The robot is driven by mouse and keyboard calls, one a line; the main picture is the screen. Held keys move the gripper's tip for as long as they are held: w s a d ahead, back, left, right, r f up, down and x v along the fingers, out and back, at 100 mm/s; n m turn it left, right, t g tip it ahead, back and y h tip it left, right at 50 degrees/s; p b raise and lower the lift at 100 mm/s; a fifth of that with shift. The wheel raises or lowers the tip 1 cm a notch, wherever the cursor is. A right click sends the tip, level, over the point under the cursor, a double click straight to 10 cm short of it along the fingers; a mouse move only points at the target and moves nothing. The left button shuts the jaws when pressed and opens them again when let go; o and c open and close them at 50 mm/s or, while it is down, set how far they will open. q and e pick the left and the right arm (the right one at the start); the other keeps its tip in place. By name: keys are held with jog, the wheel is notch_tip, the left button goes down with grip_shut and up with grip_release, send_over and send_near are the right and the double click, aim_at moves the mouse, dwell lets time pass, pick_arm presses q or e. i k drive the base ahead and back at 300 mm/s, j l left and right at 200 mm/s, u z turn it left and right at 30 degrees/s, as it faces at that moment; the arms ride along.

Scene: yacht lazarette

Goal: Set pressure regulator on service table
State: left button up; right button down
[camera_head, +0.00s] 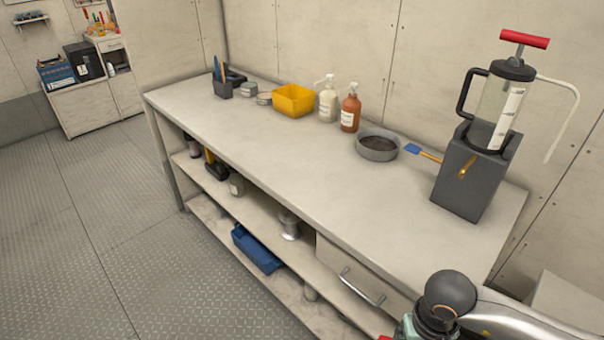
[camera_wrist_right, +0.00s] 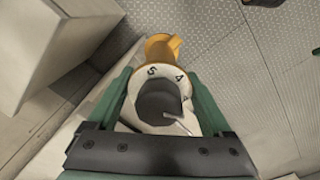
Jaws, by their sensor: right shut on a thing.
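The pressure regulator (camera_wrist_right: 162,78) shows in the right wrist view as a white dial ring marked 5 and 4, with a dark round centre and a yellow-orange part at its far end. My right gripper (camera_wrist_right: 160,92) is shut on it, one green finger on each side. The service table (camera_head: 270,150) is the long pale bench in the head view. My right arm is at its near right corner, low in the picture; the regulator is not visible there. My left gripper is in neither view.
On the table stand a dark pump holder (camera_head: 465,180) with a clear hand pump (camera_head: 497,105), a grey round pan (camera_head: 377,147), a blue brush (camera_head: 412,149), two bottles, a yellow bin (camera_head: 293,101) and small tins. The front middle of the tabletop is clear. A drawer handle (camera_head: 362,287) sticks out below.

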aim_at(315, 169)
jog(key=i+j+u, duration=0.1)
jog(key=i+j, duration=0.4)
jog(key=j, duration=0.15)
jog(key=i+j+u, duration=0.1)
jog(key=i+j, duration=0.45)
jog(key=j, duration=0.1)
